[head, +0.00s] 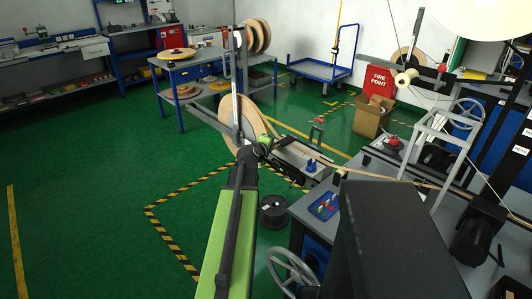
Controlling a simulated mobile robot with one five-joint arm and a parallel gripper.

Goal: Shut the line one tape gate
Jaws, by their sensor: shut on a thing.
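My green arm reaches from the bottom edge to the payoff in the middle of the head view. My gripper (263,147) is at its far end, small and dark, in front of the lower right of a large tan tape reel (254,117). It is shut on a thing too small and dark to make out. A grey upright bar (237,85) rises just left of it, across the reel. I cannot tell for sure which part is the line one tape gate. A grey bench with a tan strip (296,154) runs right from the gripper.
A blue tray of small coloured pieces (323,207) lies on the nearer bench. A black spool (273,212) stands on the floor below. A cardboard box (372,118) and a red fire point (379,80) are behind. Green floor at left is clear.

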